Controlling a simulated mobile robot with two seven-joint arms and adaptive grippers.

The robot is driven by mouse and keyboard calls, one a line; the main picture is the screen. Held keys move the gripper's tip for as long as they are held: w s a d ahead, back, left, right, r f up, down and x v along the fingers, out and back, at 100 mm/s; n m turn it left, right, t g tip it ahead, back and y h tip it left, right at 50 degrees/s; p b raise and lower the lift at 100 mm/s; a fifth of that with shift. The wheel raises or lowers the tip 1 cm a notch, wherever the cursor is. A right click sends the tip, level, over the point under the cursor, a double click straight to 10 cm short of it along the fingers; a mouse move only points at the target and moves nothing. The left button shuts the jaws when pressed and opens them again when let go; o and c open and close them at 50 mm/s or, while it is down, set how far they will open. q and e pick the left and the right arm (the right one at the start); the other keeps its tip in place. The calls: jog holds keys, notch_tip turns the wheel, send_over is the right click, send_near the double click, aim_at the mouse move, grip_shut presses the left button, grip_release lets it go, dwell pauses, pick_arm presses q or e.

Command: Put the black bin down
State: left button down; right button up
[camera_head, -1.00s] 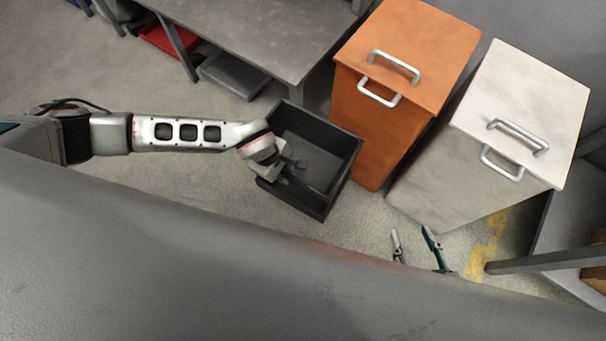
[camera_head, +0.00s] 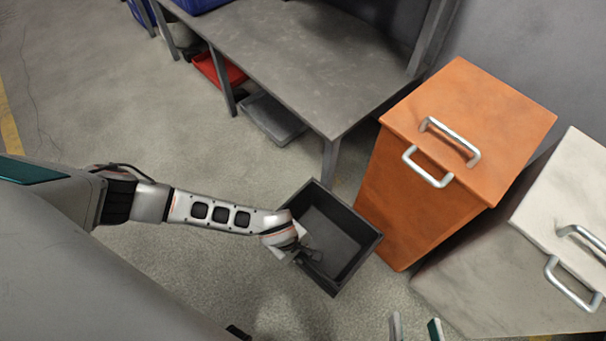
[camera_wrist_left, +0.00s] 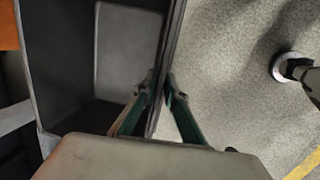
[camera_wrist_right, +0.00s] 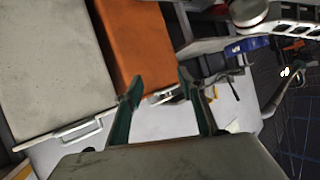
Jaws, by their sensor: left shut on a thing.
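The black bin (camera_head: 357,221) is an open, empty rectangular box in the head view, beside the orange cabinet and near the table leg. My left gripper (camera_head: 314,254) is shut on the bin's near-left wall. In the left wrist view the fingers of my left gripper (camera_wrist_left: 159,92) pinch the wall of the bin (camera_wrist_left: 36,62), one inside and one outside. Whether the bin touches the floor cannot be told. My right gripper (camera_head: 415,328) shows only its fingertips at the bottom of the head view. In the right wrist view my right gripper (camera_wrist_right: 159,88) is open and empty.
A grey table (camera_head: 300,62) stands behind, with a red tray (camera_head: 219,70) and a grey box (camera_head: 272,119) below it. The orange cabinet (camera_head: 468,125) and a white cabinet (camera_head: 570,200) with handles stand on the right. Floor left of the bin (camera_head: 200,150) is clear.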

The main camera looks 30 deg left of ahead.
aim_at(304, 263)
pick_arm(q)
jog(key=f, duration=0.2)
jog(key=s+f+b, duration=0.1)
jog(key=shift+f, duration=0.35)
jog(key=shift+w+f, duration=0.1)
jog(key=shift+w, duration=0.3)
pick_arm(e)
jog(key=shift+s+a+f+m, duration=0.2)
jog(key=shift+a+m, duration=0.25)
jog(key=shift+a, duration=0.15)
jog(key=shift+s+a+f+m, duration=0.1)
jog(key=shift+s+a+m, duration=0.1)
jog(key=shift+a+m, duration=0.35)
pick_arm(q)
jog(key=shift+f, duration=0.25)
pick_arm(e)
jog(key=shift+s+f, duration=0.1)
pick_arm(q)
jog(key=c, duration=2.2)
grip_release()
jog(key=shift+s, duration=0.1)
jog(key=shift+o, duration=0.6)
jog(key=shift+f, duration=0.15)
pick_arm(e)
jog(key=shift+a, duration=0.1)
pick_arm(q)
jog(key=shift+r, duration=0.2)
